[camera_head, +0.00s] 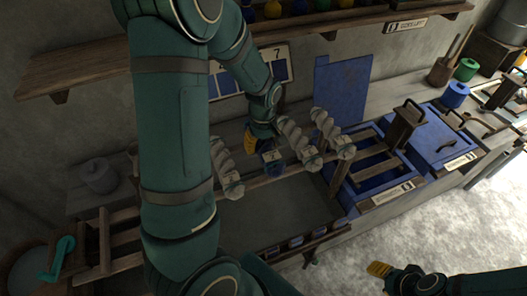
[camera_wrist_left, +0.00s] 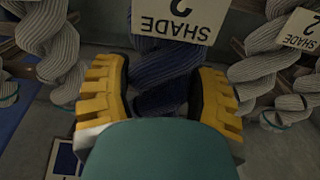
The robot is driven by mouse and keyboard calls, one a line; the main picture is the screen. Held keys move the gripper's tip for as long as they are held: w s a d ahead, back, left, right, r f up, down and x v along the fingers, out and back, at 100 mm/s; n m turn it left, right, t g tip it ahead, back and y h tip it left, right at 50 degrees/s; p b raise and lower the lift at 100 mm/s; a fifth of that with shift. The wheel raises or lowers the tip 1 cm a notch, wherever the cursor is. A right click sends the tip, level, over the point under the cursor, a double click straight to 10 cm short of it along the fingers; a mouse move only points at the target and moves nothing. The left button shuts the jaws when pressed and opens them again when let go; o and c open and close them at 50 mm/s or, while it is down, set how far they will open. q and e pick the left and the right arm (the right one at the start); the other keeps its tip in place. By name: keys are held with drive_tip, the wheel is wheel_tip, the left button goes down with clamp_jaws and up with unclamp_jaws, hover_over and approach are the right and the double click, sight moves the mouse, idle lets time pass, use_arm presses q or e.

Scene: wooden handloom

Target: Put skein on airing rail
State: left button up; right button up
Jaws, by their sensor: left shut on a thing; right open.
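A dark blue twisted skein (camera_head: 272,158) with a tag is among pale grey skeins; its tag reads SHADE 2 in the left wrist view. My left gripper (camera_head: 262,133) is shut on the skein (camera_wrist_left: 158,78), with a yellow finger on each side of it. The wooden airing rail (camera_head: 258,183) runs under the row of skeins. Whether the blue skein rests on the rail or hangs just over it I cannot tell. My right gripper (camera_head: 404,277) is open and empty at the lower right, over the pale floor.
Grey skeins stand close by, one to the left (camera_head: 224,166) and two to the right (camera_head: 296,138). Blue vats (camera_head: 440,135) stand to the right. A wall shelf (camera_head: 330,22) with coloured pots is above. My left arm hides much of the left side.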

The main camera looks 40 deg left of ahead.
use_arm(q)
wheel_tip(320, 180, down, 3)
drive_tip(key=shift+s+f, duration=0.1)
drive_tip(key=shift+f, duration=0.15)
drive_tip(key=shift+f+b, duration=0.15)
drive_tip(key=shift+b, duration=0.15)
drive_tip(key=o, duration=1.3)
